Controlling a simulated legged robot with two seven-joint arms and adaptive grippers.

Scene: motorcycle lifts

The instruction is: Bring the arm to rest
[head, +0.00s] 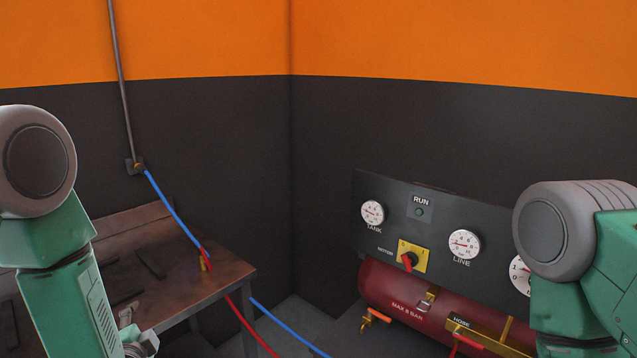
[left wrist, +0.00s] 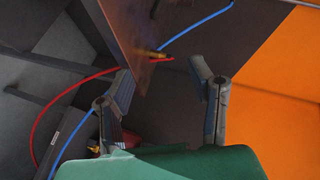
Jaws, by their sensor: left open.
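My left arm (head: 62,285) comes in at the left of the head view, in front of the wooden bench. Only a small grey part near its lower end shows there, at the bottom edge. In the left wrist view my left gripper (left wrist: 161,74) is open, with its two fingers apart and nothing between them. The bench edge and a brass fitting lie beyond the fingers. My right arm (head: 575,265) stands at the right of the head view, in front of the panel; its gripper is out of view.
The bench (head: 215,272) bears a brass fitting (head: 205,262) with red (head: 245,322) and blue (head: 170,207) hoses near it. At the right are a gauge panel (head: 330,215) and a red tank (head: 385,292). Grey floor shows between bench and tank.

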